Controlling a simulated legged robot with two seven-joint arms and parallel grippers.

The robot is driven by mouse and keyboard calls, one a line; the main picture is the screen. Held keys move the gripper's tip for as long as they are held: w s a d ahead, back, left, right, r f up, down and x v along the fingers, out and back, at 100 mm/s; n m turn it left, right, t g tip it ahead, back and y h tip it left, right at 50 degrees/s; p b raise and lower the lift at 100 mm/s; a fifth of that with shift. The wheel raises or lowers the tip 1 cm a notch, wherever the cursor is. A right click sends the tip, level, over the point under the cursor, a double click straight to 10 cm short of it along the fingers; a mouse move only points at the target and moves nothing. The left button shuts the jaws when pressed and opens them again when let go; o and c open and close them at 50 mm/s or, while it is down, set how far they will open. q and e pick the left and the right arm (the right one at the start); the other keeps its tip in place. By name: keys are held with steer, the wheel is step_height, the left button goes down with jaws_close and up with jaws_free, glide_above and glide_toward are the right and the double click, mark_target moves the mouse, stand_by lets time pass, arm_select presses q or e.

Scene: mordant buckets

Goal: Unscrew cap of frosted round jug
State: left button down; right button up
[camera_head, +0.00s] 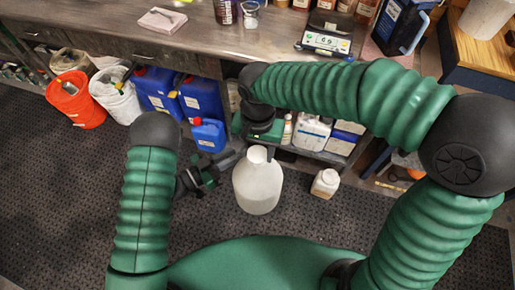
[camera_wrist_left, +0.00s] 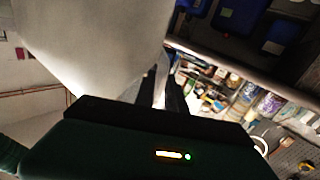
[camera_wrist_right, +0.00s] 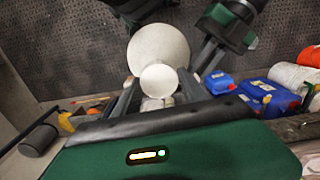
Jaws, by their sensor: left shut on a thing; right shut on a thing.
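The frosted round jug (camera_head: 257,187) is whitish and roughly upright, low in front of the bench. Its pale cap (camera_head: 257,154) is at the top, and shows as a round disc in the right wrist view (camera_wrist_right: 158,79). My right gripper (camera_head: 259,146) reaches down from above, shut on the cap with a finger on each side. My left gripper (camera_head: 231,160) comes from the left and is shut on the jug near its upper side. In the left wrist view the jug (camera_wrist_left: 95,40) fills the upper left; the exact part gripped is hard to see.
A small white jar (camera_head: 326,184) stands right of the jug. Blue canisters (camera_head: 203,98), an orange bucket (camera_head: 76,99) and a white bucket (camera_head: 115,95) stand behind left. The bench (camera_head: 120,36) carries a scale (camera_head: 326,39) and bottles. Dark matting in front is clear.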

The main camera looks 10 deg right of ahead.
steer(key=n, duration=0.6)
steer(key=shift+w+a+r, duration=0.15)
steer(key=shift+a, duration=0.1)
steer(key=n, duration=0.6)
steer(key=shift+n, duration=0.3)
steer(key=n, duration=0.6)
steer(key=shift+d, duration=0.1)
steer(key=n, duration=1)
steer(key=shift+d, duration=0.15)
jaws_close()
steer(key=n, duration=1)
